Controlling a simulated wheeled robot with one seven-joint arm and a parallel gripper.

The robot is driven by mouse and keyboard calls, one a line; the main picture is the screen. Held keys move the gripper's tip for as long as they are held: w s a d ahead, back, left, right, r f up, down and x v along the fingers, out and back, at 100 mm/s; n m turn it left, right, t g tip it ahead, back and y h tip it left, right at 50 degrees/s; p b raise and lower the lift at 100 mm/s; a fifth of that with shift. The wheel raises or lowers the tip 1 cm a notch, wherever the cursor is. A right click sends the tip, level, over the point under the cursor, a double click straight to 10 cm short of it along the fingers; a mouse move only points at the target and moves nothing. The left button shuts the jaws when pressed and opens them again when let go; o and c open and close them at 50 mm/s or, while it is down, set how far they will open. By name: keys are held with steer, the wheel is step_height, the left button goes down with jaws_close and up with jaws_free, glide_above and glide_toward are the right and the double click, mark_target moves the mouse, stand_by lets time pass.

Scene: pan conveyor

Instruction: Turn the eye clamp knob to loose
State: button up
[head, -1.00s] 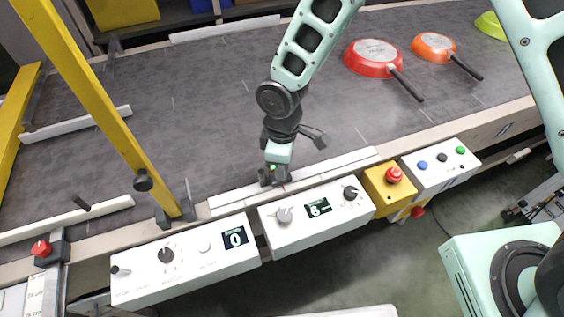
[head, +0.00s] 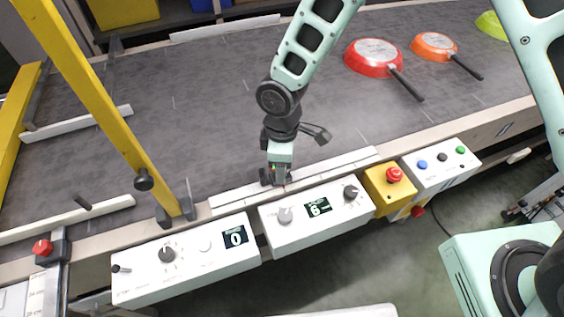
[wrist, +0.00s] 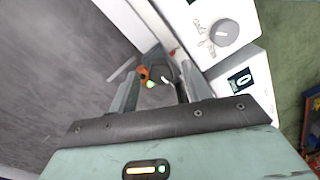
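My gripper (head: 281,176) is low over the near edge of the belt, behind the gap between two control boxes. In the wrist view my gripper (wrist: 160,78) is open, its two fingers apart. A small dark fitting with an orange part (wrist: 144,72) and a green light shows beyond and between the fingertips; it seems to be the eye and its clamp. I cannot tell whether a finger touches it. In the head view a dark part (head: 265,177) shows just left of my fingers. The clamp knob's setting cannot be read.
The middle control box (head: 300,232) has two knobs and a display; the left box (head: 190,277) shows 0. A white rail (head: 335,165) runs along the belt edge. A yellow post (head: 95,100) stands left. Red (head: 372,56) and orange (head: 433,44) pans lie far right on the belt.

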step_height(320, 180, up, 17)
steer(key=b, duration=0.1)
steer(key=shift+w+r, duration=0.2)
steer(key=shift+w, duration=0.1)
stand_by(0.5)
steer(key=s+d+r+m, duration=0.1)
steer(key=s+d+m, duration=0.3)
steer(key=s, duration=0.5)
steer(key=s+d+r+m, duration=0.1)
steer(key=s+d+m, duration=0.3)
steer(key=s, duration=0.5)
steer(key=d, duration=0.2)
steer(key=shift+d+r+y, duration=0.25)
steer(key=shift+d+y, duration=0.05)
